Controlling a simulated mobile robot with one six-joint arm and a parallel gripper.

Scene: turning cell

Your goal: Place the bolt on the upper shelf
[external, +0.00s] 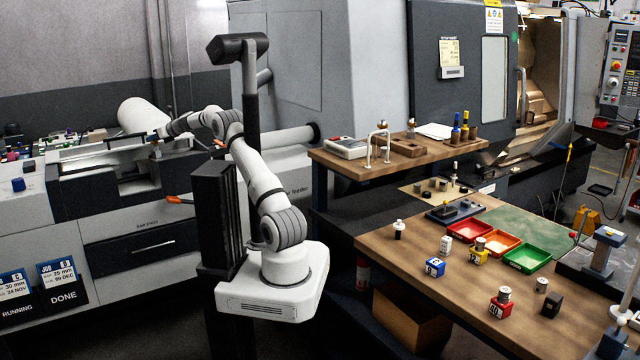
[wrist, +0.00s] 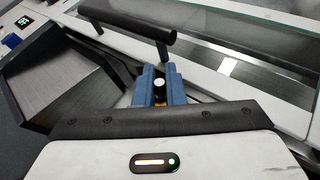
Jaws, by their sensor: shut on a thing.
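My gripper (external: 157,138) is at the far left in the external view, reaching over the grey machine, well away from the shelf. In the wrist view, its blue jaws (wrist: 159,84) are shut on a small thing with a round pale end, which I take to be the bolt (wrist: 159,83). Most of it is hidden between the jaws, with a bit of yellow below. The upper shelf (external: 360,168) is a wooden board raised behind the workbench, to the right of my arm.
On the shelf are a grey device (external: 345,147), a wire stand (external: 378,146), a wooden block (external: 409,145) and yellow and blue bottles (external: 460,128). Red, orange and green trays (external: 527,257) and several small parts occupy the workbench (external: 400,250) below. A dark bar (wrist: 125,22) lies beyond my jaws.

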